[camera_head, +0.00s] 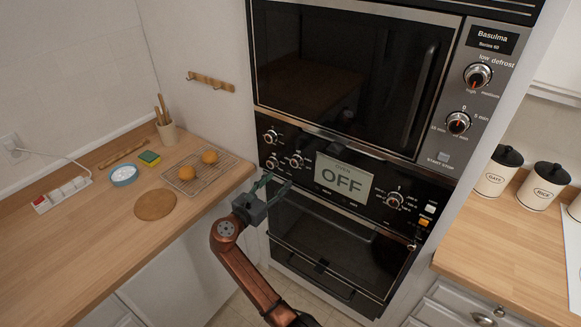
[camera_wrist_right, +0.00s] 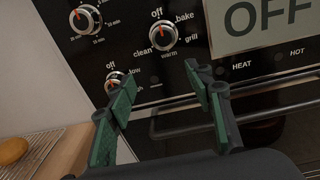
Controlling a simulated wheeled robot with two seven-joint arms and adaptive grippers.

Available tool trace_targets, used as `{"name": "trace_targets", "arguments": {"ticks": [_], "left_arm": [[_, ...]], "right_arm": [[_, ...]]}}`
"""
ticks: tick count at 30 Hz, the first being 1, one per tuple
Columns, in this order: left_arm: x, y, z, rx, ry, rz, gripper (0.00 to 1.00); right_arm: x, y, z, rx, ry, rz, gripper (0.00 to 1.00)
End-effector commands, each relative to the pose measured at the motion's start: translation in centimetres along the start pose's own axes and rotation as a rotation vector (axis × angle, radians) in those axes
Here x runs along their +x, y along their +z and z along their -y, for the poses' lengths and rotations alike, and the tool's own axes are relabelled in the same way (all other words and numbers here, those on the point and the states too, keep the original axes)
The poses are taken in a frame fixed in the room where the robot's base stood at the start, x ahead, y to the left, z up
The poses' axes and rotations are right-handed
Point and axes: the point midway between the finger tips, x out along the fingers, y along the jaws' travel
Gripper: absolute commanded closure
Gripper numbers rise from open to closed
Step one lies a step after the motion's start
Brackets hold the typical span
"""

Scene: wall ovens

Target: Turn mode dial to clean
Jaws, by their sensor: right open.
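The mode dial (camera_wrist_right: 162,34) is a round silver knob with an orange mark. In the right wrist view it has the labels off above, bake and grill to the right, warm below and clean to the lower left. Its orange mark seems to point up, near off. It also shows in the head view (camera_head: 296,160), left of the display reading OFF (camera_head: 341,180). My right gripper (camera_head: 273,185) is open and empty, just below and in front of the dial. In the right wrist view its green-padded fingers (camera_wrist_right: 168,82) are spread below the dial, apart from it. My left gripper is out of view.
A timer dial (camera_wrist_right: 85,18) and a low-high dial (camera_wrist_right: 118,80) sit close to the mode dial. The oven door handle (camera_wrist_right: 240,117) runs below. A cooling rack (camera_head: 187,184) with two buns lies on the left counter. A microwave (camera_head: 350,70) is above.

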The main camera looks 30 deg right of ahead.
Motion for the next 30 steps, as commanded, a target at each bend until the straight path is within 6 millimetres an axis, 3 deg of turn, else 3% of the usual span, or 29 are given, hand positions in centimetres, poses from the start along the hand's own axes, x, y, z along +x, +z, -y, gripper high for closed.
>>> {"name": "trace_targets", "arguments": {"ticks": [3,6,18,30], "left_arm": [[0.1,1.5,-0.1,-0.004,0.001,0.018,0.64],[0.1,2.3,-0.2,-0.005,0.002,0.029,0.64],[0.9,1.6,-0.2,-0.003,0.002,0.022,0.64],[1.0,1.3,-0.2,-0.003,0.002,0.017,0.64]], "right_arm": [[-0.6,2.9,0.8,-0.019,-0.043,0.036,0.52],[0.0,3.6,1.1,-0.026,-0.055,0.045,0.52],[5.8,3.7,1.3,-0.026,-0.052,0.044,0.52],[7.0,3.8,1.4,-0.026,-0.051,0.043,0.52]]}}
